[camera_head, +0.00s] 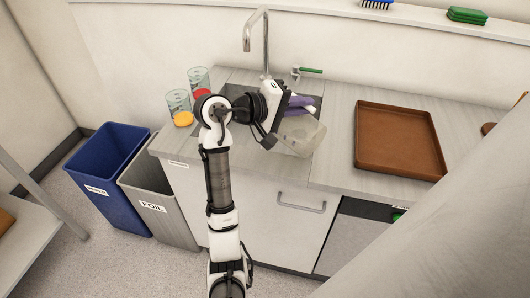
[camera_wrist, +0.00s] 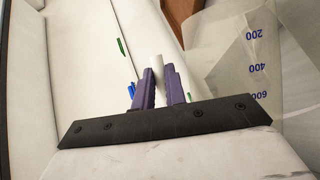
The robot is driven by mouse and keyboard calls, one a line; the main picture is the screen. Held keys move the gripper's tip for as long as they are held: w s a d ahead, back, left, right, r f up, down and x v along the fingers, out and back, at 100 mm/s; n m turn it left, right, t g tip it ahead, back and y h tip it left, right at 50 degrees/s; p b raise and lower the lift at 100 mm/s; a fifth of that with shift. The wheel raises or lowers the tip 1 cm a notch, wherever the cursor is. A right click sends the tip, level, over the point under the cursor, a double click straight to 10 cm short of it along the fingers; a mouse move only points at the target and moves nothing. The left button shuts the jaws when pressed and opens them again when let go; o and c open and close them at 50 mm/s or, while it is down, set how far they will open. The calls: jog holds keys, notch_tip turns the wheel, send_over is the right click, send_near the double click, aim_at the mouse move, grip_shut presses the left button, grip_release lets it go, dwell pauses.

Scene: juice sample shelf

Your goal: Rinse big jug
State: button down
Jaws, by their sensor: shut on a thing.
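In the wrist view the jug (camera_wrist: 233,65) fills the right side, with blue volume marks. My gripper (camera_head: 301,104) has purple fingers. In the wrist view my gripper (camera_wrist: 161,75) is shut on a pale upright piece between the fingers, which looks like the jug's handle. The tap (camera_head: 265,45) rises behind the sink (camera_head: 232,91), which my arm partly hides. I cannot see any water running.
A brown tray (camera_head: 398,172) lies on the counter at right. A blue bin (camera_head: 108,178) and a grey bin (camera_head: 158,202) stand left of the cabinet.

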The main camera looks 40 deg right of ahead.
jog(key=shift+w+p, duration=0.25)
jog(key=shift+p, duration=0.05)
dwell(0.4)
